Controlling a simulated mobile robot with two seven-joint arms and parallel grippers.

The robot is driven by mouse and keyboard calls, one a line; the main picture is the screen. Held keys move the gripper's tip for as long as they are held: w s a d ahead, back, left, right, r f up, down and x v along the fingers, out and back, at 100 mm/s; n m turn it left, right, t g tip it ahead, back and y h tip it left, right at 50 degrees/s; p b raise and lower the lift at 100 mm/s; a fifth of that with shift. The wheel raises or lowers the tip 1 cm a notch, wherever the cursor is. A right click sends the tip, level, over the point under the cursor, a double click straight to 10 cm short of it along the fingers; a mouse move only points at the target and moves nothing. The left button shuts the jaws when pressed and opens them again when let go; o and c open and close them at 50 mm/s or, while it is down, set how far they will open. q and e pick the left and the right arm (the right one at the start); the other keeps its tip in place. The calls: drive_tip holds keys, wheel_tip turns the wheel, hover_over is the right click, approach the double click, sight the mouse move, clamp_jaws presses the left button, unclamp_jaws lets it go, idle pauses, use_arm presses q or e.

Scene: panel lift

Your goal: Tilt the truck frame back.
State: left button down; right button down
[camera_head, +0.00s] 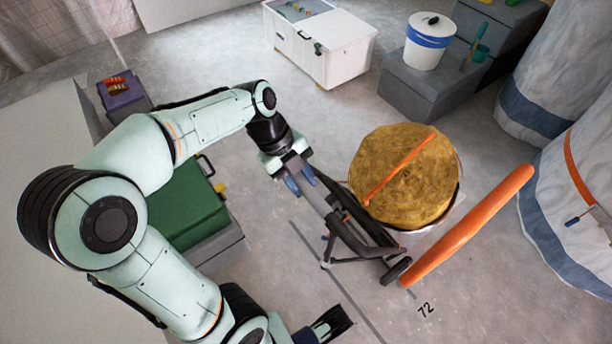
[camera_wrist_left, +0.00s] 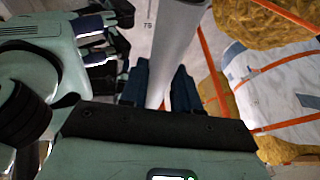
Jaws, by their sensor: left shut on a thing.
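The truck frame (camera_head: 345,225) is a grey and black hand truck frame, leaning at a slant, with a dark wheel at its lower end on the floor. My left gripper (camera_head: 301,182) is shut on its upper bar. In the left wrist view, the blue fingers of my left gripper (camera_wrist_left: 160,88) stand on both sides of the grey bar (camera_wrist_left: 180,35). A round yellow bale (camera_head: 405,178) with an orange strap stands against the frame's right side. My right gripper (camera_head: 330,323) is at the bottom edge, apart from the frame; its jaw opening is unclear.
A long orange bar (camera_head: 470,225) extends right of the wheel. A green case (camera_head: 180,210) stands left of the frame. A white cooler (camera_head: 318,45) and a grey block with a white bucket (camera_head: 428,45) stand behind. Large wrapped white bundles (camera_head: 565,70) line the right. Floor around the wheel's front is clear.

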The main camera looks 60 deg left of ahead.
use_arm(q)
drive_tip(key=shift+s+f, duration=0.2)
drive_tip(key=shift+f, duration=0.25)
drive_tip(key=c, duration=1.1)
unclamp_jaws()
drive_tip(key=shift+o, duration=1.4)
drive_tip(key=shift+w, duration=0.1)
drive_tip(key=shift+r, duration=0.15)
drive_tip(key=shift+r, duration=0.2)
drive_tip(key=p+v, duration=0.3)
drive_tip(key=v, duration=1)
drive_tip(key=shift+p, duration=0.3)
use_arm(e)
drive_tip(key=s+a+r+g, duration=0.1)
drive_tip(key=s+a+r, duration=0.1)
drive_tip(key=s+r, duration=0.2)
drive_tip(key=shift+s+a+r+g+y, duration=0.15)
drive_tip(key=shift+s+a+g+y, duration=0.2)
drive_tip(key=shift+s, duration=0.35)
use_arm(q)
drive_tip(key=shift+w+a+f, duration=0.1)
drive_tip(key=shift+f, duration=0.05)
use_arm(e)
drive_tip(key=shift+d, duration=0.1)
